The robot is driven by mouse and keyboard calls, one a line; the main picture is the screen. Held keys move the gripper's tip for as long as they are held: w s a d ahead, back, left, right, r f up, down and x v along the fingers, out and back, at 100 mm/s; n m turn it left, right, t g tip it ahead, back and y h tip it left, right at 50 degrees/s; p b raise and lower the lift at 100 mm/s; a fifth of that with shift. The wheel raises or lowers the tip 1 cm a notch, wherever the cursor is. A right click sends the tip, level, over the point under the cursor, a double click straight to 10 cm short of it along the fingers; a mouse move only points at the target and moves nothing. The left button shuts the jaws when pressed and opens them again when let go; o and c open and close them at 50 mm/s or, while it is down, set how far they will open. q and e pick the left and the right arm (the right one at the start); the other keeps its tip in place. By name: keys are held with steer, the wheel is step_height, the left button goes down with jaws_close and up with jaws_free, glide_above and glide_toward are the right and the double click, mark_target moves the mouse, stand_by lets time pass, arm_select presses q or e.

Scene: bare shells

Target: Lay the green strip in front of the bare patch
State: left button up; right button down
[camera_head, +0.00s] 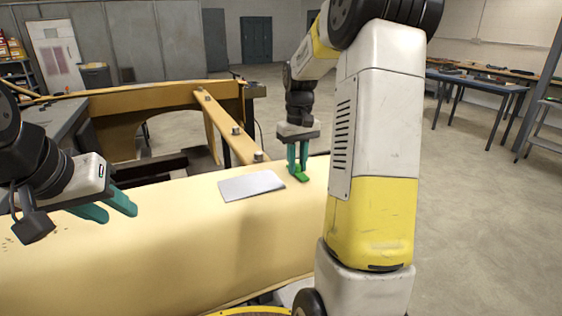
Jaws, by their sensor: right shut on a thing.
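The bare patch (251,185) is a pale grey rectangle on the curved yellow shell (160,245). The green strip (302,178) is a small bright green piece just right of the patch's right corner. My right gripper (298,174) points down and is shut on the strip, at or just above the shell surface; I cannot tell whether the strip touches it. The fingers hide part of the strip. My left gripper (119,212) is open and empty over the left part of the shell, well left of the patch.
My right arm covers the shell's right end. A blue-grey table (480,82) stands at the back right, and the floor before it is clear. Grey cabinets line the back wall.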

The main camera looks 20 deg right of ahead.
mark_target(297, 165)
steer(key=shift+f, duration=0.15)
steer(key=c, duration=1.2)
jaws_free()
steer(key=shift+c, duration=0.2)
step_height(297, 165, up, 12)
steer(key=f, duration=0.1)
steer(key=s+a+t, duration=0.2)
steer(key=s+a, duration=0.2)
steer(key=s, duration=0.3)
steer(key=s+a+t+y, duration=0.1)
steer(key=s+a+t, duration=0.1)
steer(key=s+a, duration=0.2)
steer(key=s+a+f+m+t+y, duration=0.1)
steer(key=s+a, duration=0.3)
steer(key=s, duration=0.7)
steer(key=shift+a+t, duration=0.2)
steer(key=shift+t, duration=0.4)
steer(key=shift+f, duration=0.1)
